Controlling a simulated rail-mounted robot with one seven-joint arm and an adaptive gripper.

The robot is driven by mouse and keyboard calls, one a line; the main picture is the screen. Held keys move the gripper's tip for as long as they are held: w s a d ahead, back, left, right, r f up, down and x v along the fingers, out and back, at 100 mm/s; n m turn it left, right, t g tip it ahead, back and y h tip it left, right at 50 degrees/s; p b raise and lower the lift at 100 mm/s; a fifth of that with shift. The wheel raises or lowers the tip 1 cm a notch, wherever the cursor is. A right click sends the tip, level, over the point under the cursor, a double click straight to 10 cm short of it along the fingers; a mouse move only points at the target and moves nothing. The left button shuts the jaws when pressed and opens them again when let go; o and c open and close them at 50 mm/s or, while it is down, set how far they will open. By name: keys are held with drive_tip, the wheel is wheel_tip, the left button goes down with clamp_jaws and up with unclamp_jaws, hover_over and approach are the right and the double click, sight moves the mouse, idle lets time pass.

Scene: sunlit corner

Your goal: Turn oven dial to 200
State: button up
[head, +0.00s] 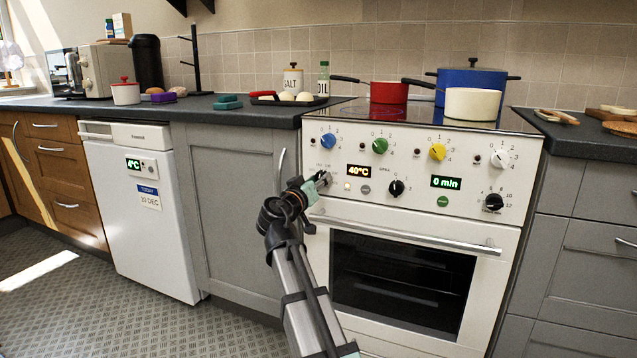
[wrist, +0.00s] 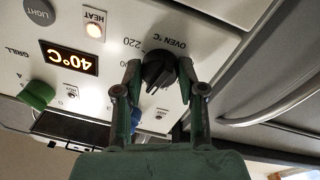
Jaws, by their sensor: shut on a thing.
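The white oven (head: 405,215) stands right of the middle in the head view. My gripper (head: 321,181) is at the left end of its control panel. In the wrist view, the black oven dial (wrist: 158,70) sits between my two fingers, which are shut on its sides. The label "OVEN °C" and the number 220 show beside it, upside down. In the head view my gripper hides most of this dial. The orange display (head: 359,171) reads 40°C, as does the wrist view's display (wrist: 69,57). Which number the dial points to cannot be told.
The heat light (wrist: 94,29) is lit. A grill knob (head: 396,187) and a green 0 min display (head: 446,182) are to the right. Coloured hob knobs, such as the blue one (head: 328,141), line the panel above. The oven door handle (head: 405,231) runs just below.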

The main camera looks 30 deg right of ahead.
drive_tip(key=m, duration=0.5)
drive_tip(key=shift+w+r+m+g, duration=0.1)
drive_tip(key=shift+w+m+g, duration=0.05)
drive_tip(key=shift+m+g, duration=0.2)
drive_tip(key=m, duration=0.5)
drive_tip(key=shift+r, duration=0.1)
drive_tip(key=shift+m, duration=0.25)
drive_tip(key=o, duration=1.1)
drive_tip(key=shift+o, duration=0.2)
drive_tip(key=shift+a, duration=0.1)
drive_tip(key=shift+s+a, duration=0.2)
drive_tip(key=shift+s, duration=0.05)
drive_tip(key=v, duration=1.1)
drive_tip(key=shift+a, duration=0.15)
